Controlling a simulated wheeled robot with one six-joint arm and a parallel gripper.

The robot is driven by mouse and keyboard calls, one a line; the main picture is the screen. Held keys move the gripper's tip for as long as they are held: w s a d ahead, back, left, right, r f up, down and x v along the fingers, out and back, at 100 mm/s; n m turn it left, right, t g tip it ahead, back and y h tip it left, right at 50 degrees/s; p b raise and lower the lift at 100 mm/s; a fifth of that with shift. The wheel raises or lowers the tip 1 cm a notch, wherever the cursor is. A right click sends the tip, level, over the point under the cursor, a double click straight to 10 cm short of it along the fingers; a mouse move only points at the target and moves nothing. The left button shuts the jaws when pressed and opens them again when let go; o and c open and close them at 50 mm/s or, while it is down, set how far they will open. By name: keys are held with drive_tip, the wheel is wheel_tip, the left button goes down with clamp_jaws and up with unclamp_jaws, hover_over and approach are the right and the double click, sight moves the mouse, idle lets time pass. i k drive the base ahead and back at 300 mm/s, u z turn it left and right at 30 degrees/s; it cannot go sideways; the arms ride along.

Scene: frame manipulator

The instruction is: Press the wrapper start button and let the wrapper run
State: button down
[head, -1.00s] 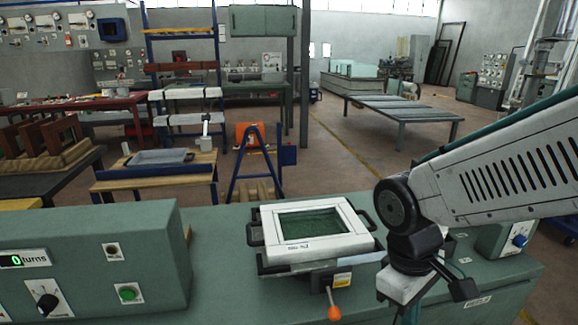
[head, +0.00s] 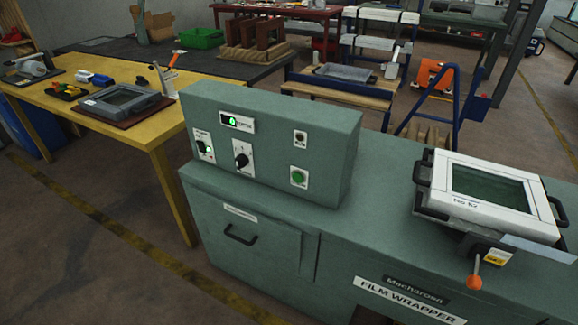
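The film wrapper (head: 232,270) is a green cabinet with a raised control box (head: 270,135) on its top left. A round green button (head: 298,177), likely the start button, sits on a white plate low on the box's right side. A small dark button or lamp (head: 300,138) is above it. A knob (head: 241,160), a lit green display (head: 237,122) and a switch with a green light (head: 204,146) are to the left. A white frame (head: 527,196) with a dark green centre lies on the wrapper's right side. My gripper is not in view.
An orange-knobbed lever (head: 475,280) stands at the wrapper's front, below the frame. A yellow table (head: 105,128) with tools and another frame is at the left. Open floor (head: 90,260) lies in front left. A blue stand with an orange part (head: 430,75) is behind.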

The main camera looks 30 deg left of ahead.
sight(297, 178)
drive_tip(key=u, duration=1.2)
